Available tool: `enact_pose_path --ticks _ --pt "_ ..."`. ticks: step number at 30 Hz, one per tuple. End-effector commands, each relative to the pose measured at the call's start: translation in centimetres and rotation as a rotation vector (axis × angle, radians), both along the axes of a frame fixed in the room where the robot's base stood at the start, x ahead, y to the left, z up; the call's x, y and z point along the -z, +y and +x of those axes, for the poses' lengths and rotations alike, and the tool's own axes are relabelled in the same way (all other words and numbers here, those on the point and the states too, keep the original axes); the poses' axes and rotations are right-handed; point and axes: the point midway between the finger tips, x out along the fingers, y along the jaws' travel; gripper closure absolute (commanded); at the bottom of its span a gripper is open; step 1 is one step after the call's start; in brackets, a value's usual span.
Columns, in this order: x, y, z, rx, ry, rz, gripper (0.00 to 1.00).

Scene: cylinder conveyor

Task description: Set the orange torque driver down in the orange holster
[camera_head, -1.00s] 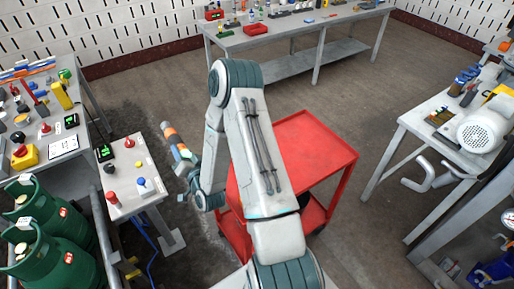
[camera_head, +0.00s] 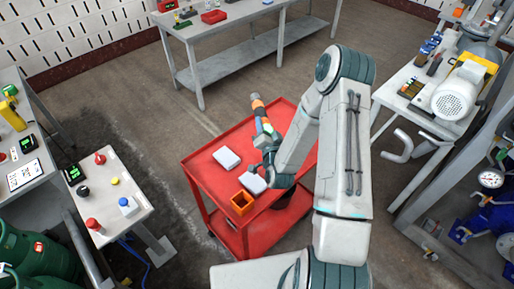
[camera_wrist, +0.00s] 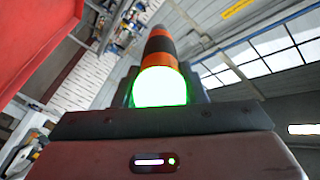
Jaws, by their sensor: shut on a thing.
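My gripper (camera_head: 265,138) is shut on the orange torque driver (camera_head: 258,106), which shows orange and dark bands and points up and away above the red cart. In the wrist view the driver (camera_wrist: 161,48) fills the middle, with orange and black bands and a bright green-white glowing end toward the camera. The orange holster (camera_head: 242,202) is an open square box on the near part of the cart top. My gripper is above and beyond it, apart from it. The fingertips are partly hidden by the driver and wrist.
The red cart (camera_head: 208,167) also carries a white block (camera_head: 227,158) and a second pale block (camera_head: 253,182) beside the holster. A small button table (camera_head: 118,175) stands left, a bench with a motor (camera_head: 455,95) right, and another bench (camera_head: 235,30) behind.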

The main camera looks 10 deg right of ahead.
Motion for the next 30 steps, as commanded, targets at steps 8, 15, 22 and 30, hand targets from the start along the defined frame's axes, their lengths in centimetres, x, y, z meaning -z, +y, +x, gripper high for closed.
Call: enact_pose_path --ticks 8,15,22,30 --pt "1.6 4.2 1.7 -0.16 0.172 -0.023 0.94" --pt "2.4 6.8 1.4 -0.27 0.424 -0.073 0.94" --pt "2.2 8.4 0.0 -0.33 0.656 -0.135 0.94" --pt "1.0 9.8 -2.7 -0.367 0.925 -0.212 0.94"
